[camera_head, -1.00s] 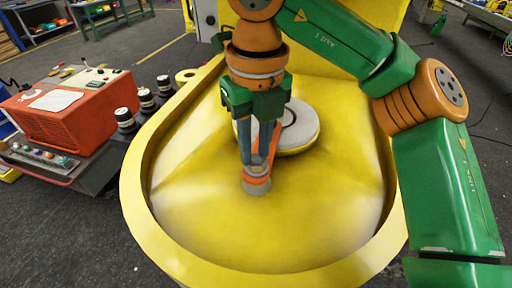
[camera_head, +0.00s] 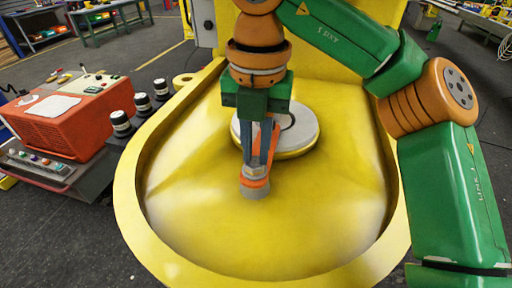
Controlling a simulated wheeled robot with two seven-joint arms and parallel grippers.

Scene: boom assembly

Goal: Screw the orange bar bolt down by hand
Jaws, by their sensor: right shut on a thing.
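My right gripper (camera_head: 257,165) reaches down over a large yellow part with a raised rim (camera_head: 150,238). Its fingers are shut on the grey head of a bolt (camera_head: 254,188). An orange bar (camera_head: 273,148) shows beside and between the fingers, running back from the bolt toward a round pale disc (camera_head: 300,133). The fingers hide much of the bolt and bar, and how deep the bolt sits cannot be told. My left gripper is not in view.
An orange-red box (camera_head: 75,118) with a control panel (camera_head: 35,165) stands on a dark cart at left. Several black-and-white knobs (camera_head: 142,102) stand between it and the yellow rim. The yellow floor in front of the gripper is clear.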

